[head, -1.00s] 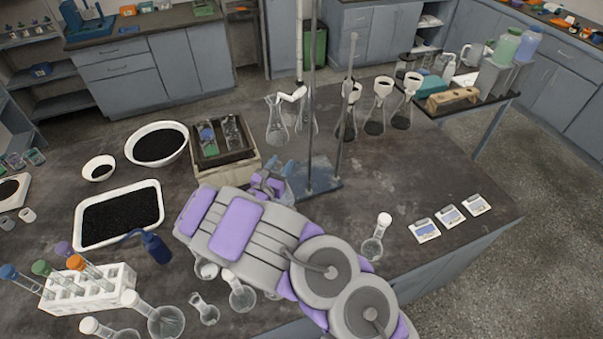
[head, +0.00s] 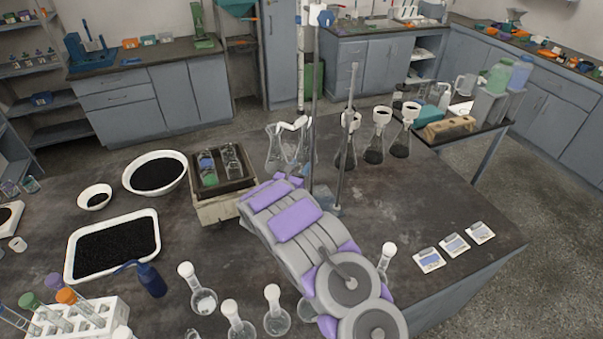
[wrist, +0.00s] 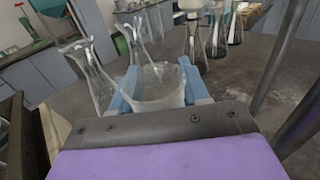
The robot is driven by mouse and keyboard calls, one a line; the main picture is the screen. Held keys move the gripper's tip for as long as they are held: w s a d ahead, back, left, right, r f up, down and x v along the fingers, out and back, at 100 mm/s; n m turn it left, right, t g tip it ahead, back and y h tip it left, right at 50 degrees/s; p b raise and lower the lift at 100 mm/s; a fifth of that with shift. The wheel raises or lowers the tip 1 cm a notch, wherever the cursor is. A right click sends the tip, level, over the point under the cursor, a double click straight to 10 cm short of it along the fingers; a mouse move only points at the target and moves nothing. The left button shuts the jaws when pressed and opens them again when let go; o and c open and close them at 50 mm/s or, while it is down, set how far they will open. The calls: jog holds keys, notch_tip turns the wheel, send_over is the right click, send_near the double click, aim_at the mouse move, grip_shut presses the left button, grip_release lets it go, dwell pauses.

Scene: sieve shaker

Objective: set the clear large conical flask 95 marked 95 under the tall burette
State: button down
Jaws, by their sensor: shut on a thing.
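My gripper (wrist: 162,78) is shut on a clear glass vessel (wrist: 160,92), seen between its blue fingers in the wrist view. The fingertips and held vessel are largely hidden by my arm there.
A second rod (head: 349,130) stands to the right. Dark-filled flasks with white funnels (head: 375,145) are behind it. A sieve shaker box (head: 222,205) with bottles is left of my gripper. Several small flasks (head: 203,300) stand in front. Right of my arm the bench is mostly clear.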

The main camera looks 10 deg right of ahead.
jog(key=f, duration=0.1)
jog(key=w+d+f, duration=0.1)
jog(key=w+f+b, duration=0.1)
jog(key=shift+d+f, duration=0.15)
jog(key=shift+d, duration=0.1)
jog(key=c, duration=1)
grip_release()
jog(key=o, duration=0.4)
jog(key=shift+d, duration=0.3)
jog(key=shift+o, duration=0.2)
jog(key=shift+a, duration=0.1)
